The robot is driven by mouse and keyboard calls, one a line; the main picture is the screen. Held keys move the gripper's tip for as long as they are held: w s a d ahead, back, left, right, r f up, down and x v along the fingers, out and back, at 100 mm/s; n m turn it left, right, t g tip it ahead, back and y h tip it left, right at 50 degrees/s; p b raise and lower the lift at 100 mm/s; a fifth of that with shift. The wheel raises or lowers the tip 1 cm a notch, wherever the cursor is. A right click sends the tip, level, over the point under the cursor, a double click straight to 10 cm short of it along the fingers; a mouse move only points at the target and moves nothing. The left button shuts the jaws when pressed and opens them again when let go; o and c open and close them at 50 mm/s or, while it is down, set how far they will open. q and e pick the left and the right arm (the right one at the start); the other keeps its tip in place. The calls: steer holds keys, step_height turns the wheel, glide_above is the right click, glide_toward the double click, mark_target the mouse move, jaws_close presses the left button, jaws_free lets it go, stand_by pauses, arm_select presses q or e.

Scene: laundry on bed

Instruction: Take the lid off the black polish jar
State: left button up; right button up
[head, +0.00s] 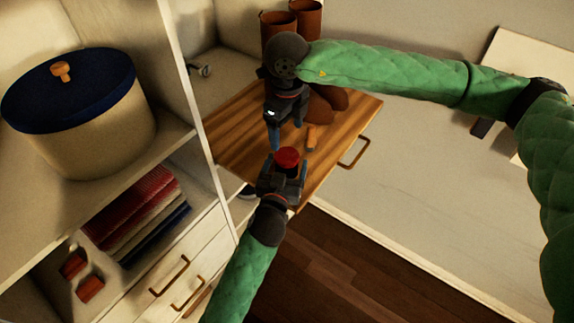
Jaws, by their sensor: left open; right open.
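A small jar with a dark body and a red lid (287,158) is near the front edge of the wooden pull-out board. I take it to be the polish jar, but I can read no label. My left gripper (285,172) is open and low at the jar, its fingers on either side of it; whether they touch it is hidden. My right gripper (286,128) is open and empty. It points down above the board, behind and apart from the red lid.
A small orange-brown object (311,138) lies near the jar.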

arm_select(q)
steer(key=shift+w, duration=0.35)
arm_select(e)
steer(key=shift+s+r, duration=0.1)
steer(key=shift+s, duration=0.05)
arm_select(q)
steer(key=shift+w+d, duration=0.1)
steer(key=shift+w, duration=0.15)
arm_select(e)
steer(key=shift+w, duration=0.2)
arm_select(q)
steer(key=shift+c, duration=0.3)
